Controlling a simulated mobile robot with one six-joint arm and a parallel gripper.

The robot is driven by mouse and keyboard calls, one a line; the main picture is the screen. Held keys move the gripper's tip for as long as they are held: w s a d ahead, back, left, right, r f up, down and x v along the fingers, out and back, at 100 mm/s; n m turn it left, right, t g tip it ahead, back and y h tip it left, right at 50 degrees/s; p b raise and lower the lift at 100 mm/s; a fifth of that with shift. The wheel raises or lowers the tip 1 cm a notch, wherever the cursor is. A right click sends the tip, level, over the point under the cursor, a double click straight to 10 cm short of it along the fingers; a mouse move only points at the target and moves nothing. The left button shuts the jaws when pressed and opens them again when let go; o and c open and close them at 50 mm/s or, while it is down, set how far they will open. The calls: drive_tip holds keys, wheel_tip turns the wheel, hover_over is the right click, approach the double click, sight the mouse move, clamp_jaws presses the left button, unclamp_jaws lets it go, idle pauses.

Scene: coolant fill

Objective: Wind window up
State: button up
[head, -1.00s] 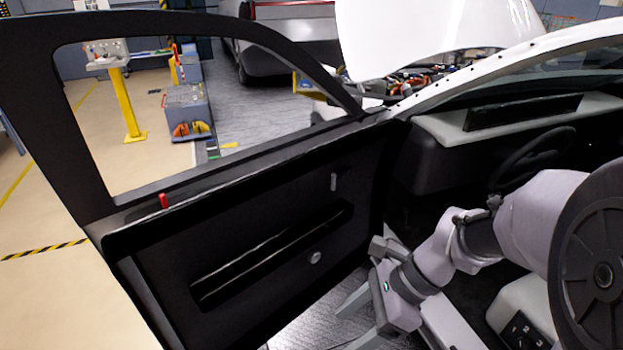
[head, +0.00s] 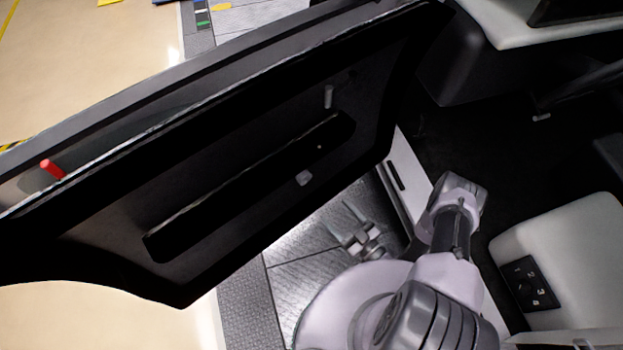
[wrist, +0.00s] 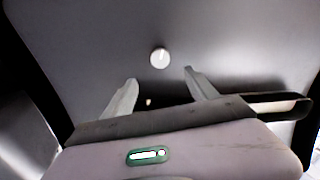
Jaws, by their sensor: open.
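The open black car door (head: 220,225) crosses the head view, its inner panel facing me. A small round light knob (head: 304,178) sits low on that panel; in the wrist view the knob (wrist: 160,57) is pale with a line on its face. A short grey lever (head: 328,95) stands higher on the panel. I cannot tell which of them works the window, and most of the window opening is out of view. My gripper (head: 346,222) is open and empty below the knob in the head view. In the wrist view my gripper (wrist: 160,76) points at the panel, the knob beyond and between its fingertips, apparently untouched.
A long recessed armrest (head: 250,190) runs along the panel. A red pin (head: 52,169) stands at the door's upper edge. The light seat base (head: 565,260) with a numbered dial is at the right. Grey floor (head: 300,250) shows below the door.

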sight(307, 180)
drive_tip(key=b+x, duration=0.2)
drive_tip(key=x, duration=1)
drive_tip(key=shift+w+a+f+b, duration=0.1)
drive_tip(key=shift+w+a+b, duration=0.15)
drive_tip(key=shift+a+b, duration=0.15)
drive_tip(key=shift+w+a, duration=0.1)
drive_tip(key=shift+w, duration=0.2)
drive_tip(key=c, duration=1.4)
